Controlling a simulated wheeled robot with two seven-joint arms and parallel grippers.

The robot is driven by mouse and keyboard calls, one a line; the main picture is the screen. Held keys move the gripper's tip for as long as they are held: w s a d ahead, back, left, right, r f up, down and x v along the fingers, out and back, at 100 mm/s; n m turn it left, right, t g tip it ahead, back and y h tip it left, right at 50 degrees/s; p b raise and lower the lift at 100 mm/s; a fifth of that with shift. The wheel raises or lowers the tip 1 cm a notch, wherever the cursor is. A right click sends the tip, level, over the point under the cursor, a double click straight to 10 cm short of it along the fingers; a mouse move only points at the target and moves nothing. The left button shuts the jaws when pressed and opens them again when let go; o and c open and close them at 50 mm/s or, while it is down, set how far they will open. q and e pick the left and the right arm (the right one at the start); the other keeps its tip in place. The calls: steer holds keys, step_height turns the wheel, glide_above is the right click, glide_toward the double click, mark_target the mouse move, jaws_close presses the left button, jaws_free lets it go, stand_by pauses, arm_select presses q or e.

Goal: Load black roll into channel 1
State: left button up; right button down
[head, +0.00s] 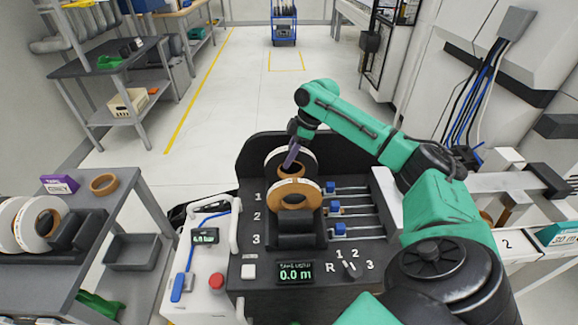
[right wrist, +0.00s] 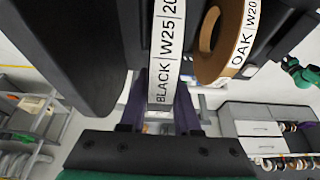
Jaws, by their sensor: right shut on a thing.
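The black roll (right wrist: 166,50), with a white label reading BLACK W25, is held between the purple fingers of my right gripper (right wrist: 160,108) in the right wrist view. In the head view my right gripper (head: 291,154) reaches down from above at the black roll (head: 271,157), beside the row marked 1 of the dark feeder (head: 250,205). The oak roll (head: 293,196) stands upright in front of it near the row marked 2; it also shows in the right wrist view (right wrist: 212,50). Whether the black roll touches the channel bottom is hidden. My left gripper is not in view.
A white control box (head: 205,270) with a red button (head: 216,281) stands left of the feeder. A grey cart (head: 130,205) at the left carries more rolls (head: 40,222) and a loose brown ring (head: 103,184). Blue-tipped rods (head: 335,208) lie right of the channels.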

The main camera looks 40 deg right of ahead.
mark_target(305, 150)
step_height(305, 150, down, 4)
steer(key=shift+f+p, duration=0.25)
steer(key=shift+p, duration=0.05)
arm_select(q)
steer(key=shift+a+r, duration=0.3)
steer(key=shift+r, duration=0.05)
arm_select(e)
steer(key=shift+f, duration=0.1)
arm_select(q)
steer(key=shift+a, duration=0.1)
arm_select(e)
steer(key=c, duration=0.6)
jaws_free()
steer(key=shift+r, duration=0.25)
steer(key=b+v, duration=0.1)
steer(key=v, duration=1.1)
steer(key=shift+b, duration=0.35)
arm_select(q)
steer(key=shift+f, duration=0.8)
arm_select(e)
steer(key=shift+f, duration=0.1)
